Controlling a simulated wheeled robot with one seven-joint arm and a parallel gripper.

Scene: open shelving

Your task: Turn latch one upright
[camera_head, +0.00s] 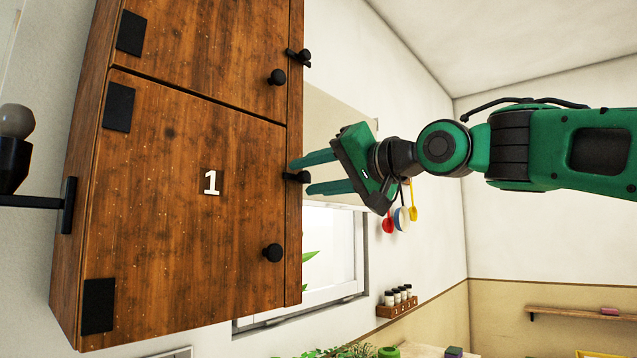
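A wooden cabinet door marked with a white "1" (212,182) is shut. Latch one (297,177) is a small black piece at the door's right edge, and its visible part lies sideways across the edge. My green gripper (301,176) reaches in from the right. Its two fingers are apart, one above the latch and one below it, with the latch in the gap. I cannot tell whether either finger touches it. The far end of the latch is partly hard to make out.
A second door (210,45) above has its own black latch (299,57) and round knob (277,77). Door one has a round knob (272,253) low down. A window (335,255) and hanging utensils (401,217) are behind my gripper.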

